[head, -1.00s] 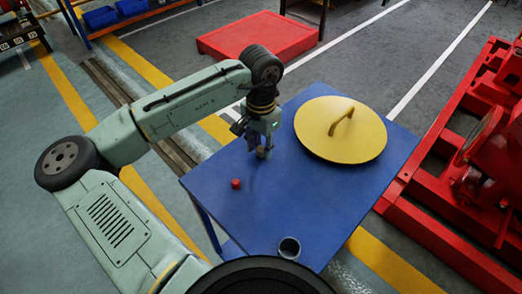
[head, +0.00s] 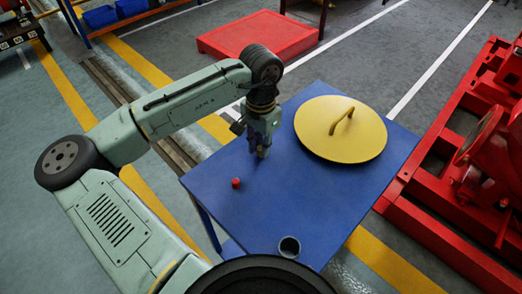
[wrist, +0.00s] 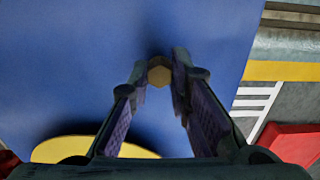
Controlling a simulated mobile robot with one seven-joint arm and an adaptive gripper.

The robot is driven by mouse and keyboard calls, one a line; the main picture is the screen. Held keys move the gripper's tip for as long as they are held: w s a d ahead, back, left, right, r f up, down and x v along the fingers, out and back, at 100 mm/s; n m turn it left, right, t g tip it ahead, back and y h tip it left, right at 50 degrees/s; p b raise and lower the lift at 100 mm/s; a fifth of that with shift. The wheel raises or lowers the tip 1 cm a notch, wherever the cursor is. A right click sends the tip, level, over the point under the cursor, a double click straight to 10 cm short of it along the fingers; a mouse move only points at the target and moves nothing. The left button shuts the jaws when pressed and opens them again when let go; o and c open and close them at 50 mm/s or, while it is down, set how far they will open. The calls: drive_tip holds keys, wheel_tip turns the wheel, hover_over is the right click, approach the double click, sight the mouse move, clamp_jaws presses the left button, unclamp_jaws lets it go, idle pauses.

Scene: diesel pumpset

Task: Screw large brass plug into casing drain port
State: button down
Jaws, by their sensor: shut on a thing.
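The large brass plug (wrist: 159,72) shows in the wrist view as a hexagonal, dull gold head between my fingertips. My gripper (wrist: 158,78) points down over the blue table and is shut on the plug. In the head view my gripper (head: 262,153) is at the tabletop, left of the yellow lid, and its fingers mostly hide the plug. The red pump casing (head: 483,138) stands at the right edge of the head view. I cannot make out its drain port.
The blue table (head: 305,205) also holds a yellow round lid with a handle (head: 360,145), a small red cap (head: 236,183) and a grey cup (head: 289,248) near the front edge.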

drive_tip(key=shift+r+p, duration=1.7)
drive_tip(key=shift+r, duration=0.05)
wheel_tip(320, 180, down, 3)
drive_tip(key=b, duration=0.2)
drive_tip(key=shift+r+b, duration=0.15)
drive_tip(key=shift+b, duration=0.25)
drive_tip(key=shift+d+r, duration=0.1)
drive_tip(key=shift+r, duration=0.05)
